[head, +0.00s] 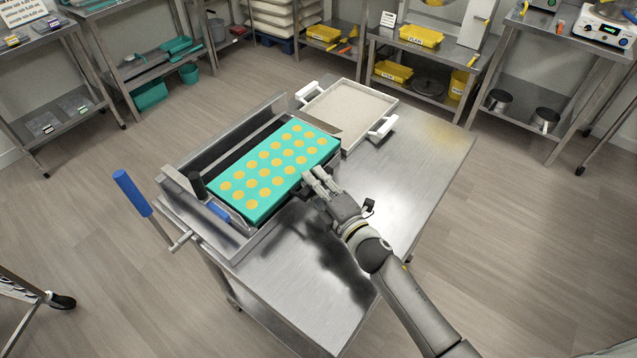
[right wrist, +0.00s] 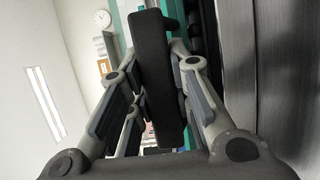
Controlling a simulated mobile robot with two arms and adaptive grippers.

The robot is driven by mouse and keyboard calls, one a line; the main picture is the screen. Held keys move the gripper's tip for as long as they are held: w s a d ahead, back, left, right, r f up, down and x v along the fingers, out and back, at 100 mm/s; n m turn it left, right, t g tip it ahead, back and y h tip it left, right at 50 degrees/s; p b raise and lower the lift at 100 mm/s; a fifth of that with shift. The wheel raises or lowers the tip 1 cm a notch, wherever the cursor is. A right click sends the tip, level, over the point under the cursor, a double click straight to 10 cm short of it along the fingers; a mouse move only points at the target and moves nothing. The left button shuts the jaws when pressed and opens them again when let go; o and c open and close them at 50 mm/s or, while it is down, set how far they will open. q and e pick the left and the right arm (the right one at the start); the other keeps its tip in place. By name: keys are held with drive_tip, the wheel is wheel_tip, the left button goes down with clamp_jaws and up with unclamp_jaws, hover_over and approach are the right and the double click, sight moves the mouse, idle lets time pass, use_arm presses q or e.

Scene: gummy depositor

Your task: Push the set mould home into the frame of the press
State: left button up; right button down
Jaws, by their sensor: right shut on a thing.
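The set mould (head: 270,170) is a teal slab with rows of yellow-orange rounds. It lies at the metal press (head: 225,145), with a dark gap between its far long edge and the press's back wall. My right gripper (head: 318,184) is at the mould's near long side, toward its right end. In the right wrist view its fingers (right wrist: 155,95) are shut on a black upright bar (right wrist: 157,75), with a teal strip behind it. Whether the bar is fixed to the mould is hidden. My left gripper is not in view.
A pale tray (head: 350,112) with white handles stands on the table behind the press's right end. A blue-handled lever (head: 132,193) sticks out at the press's left. The steel table (head: 425,165) is bare at right and in front. Shelves with bins line the back.

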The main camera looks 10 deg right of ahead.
drive_tip(key=shift+w+a+r+b, duration=0.1)
drive_tip(key=shift+w+a+b, duration=0.35)
drive_tip(key=shift+w+a, duration=0.7)
drive_tip(key=shift+d, duration=0.15)
drive_tip(key=shift+s+d+p, duration=0.4)
drive_tip(key=shift+s+d, duration=0.5)
drive_tip(key=shift+s, duration=0.15)
drive_tip(key=s+d+p, duration=0.1)
drive_tip(key=s+d, duration=1)
drive_tip(key=s, duration=0.1)
drive_tip(key=shift+s, duration=0.25)
idle(2.6)
drive_tip(key=shift+d, duration=0.1)
drive_tip(key=shift+p, duration=0.45)
idle(1.0)
